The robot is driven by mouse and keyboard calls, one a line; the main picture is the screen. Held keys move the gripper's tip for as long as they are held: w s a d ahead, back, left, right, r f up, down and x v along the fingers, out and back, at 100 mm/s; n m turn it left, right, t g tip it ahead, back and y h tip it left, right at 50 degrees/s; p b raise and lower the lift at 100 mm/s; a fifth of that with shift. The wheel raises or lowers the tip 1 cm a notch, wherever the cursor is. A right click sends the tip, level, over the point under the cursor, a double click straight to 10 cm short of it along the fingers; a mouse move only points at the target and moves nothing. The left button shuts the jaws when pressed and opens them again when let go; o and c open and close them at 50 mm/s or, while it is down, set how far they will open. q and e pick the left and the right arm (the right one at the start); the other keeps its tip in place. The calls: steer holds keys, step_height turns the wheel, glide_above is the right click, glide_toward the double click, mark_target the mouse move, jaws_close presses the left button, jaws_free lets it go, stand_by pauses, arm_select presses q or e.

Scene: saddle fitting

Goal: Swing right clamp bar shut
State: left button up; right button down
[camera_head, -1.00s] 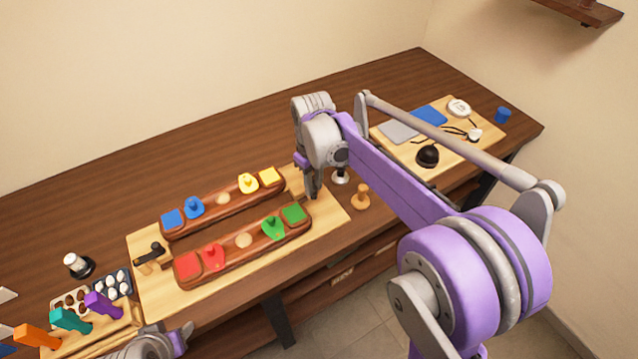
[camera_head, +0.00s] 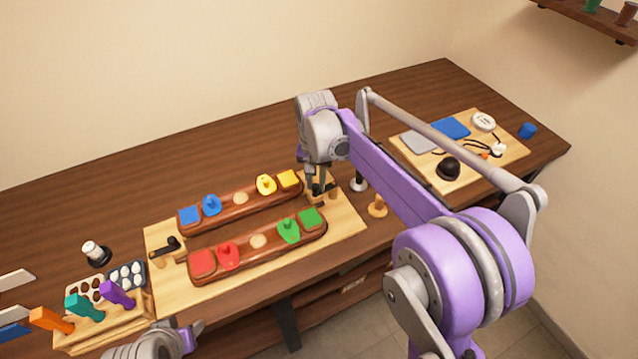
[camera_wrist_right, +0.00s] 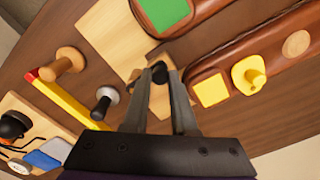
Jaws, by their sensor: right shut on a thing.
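The right clamp bar (camera_head: 328,188) is a small dark bar at the right end of the pale wooden fixture board (camera_head: 345,222). My right gripper (camera_head: 318,194) is over it, with its fingers pointing down. In the right wrist view the fingers of this gripper (camera_wrist_right: 159,80) are closed around the bar's black knob (camera_wrist_right: 159,73). The fingers hide part of the bar, so its exact angle is hard to tell. The left clamp (camera_head: 168,246), also dark, sits at the board's left end. My left gripper (camera_head: 185,338) is at the bottom edge, partly cut off; its jaws are unclear.
Two long brown wooden holders with coloured blocks, a rear one (camera_head: 238,205) and a front one (camera_head: 270,256), lie beside the right gripper. A wooden peg (camera_head: 377,207) and a metal-topped post (camera_head: 359,183) stand close on the right. A second board (camera_head: 510,150) lies further right.

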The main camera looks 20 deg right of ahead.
steer(key=shift+w+m, duration=0.3)
steer(key=shift+m, duration=0.2)
steer(key=c, duration=0.7)
jaws_free()
step_height(320, 180, up, 11)
steer(key=shift+p, duration=0.35)
steer(key=s+f+n+t, duration=0.2)
steer(key=s+f, duration=0.4)
steer(key=s, duration=0.6)
steer(key=s+f+n+t, duration=0.3)
steer(key=s+f+n, duration=0.2)
steer(key=s, duration=0.8)
step_height(320, 180, down, 2)
steer(key=shift+s+d+f+t, duration=0.15)
steer(key=shift+d+t, duration=0.05)
steer(key=shift+t, duration=0.1)
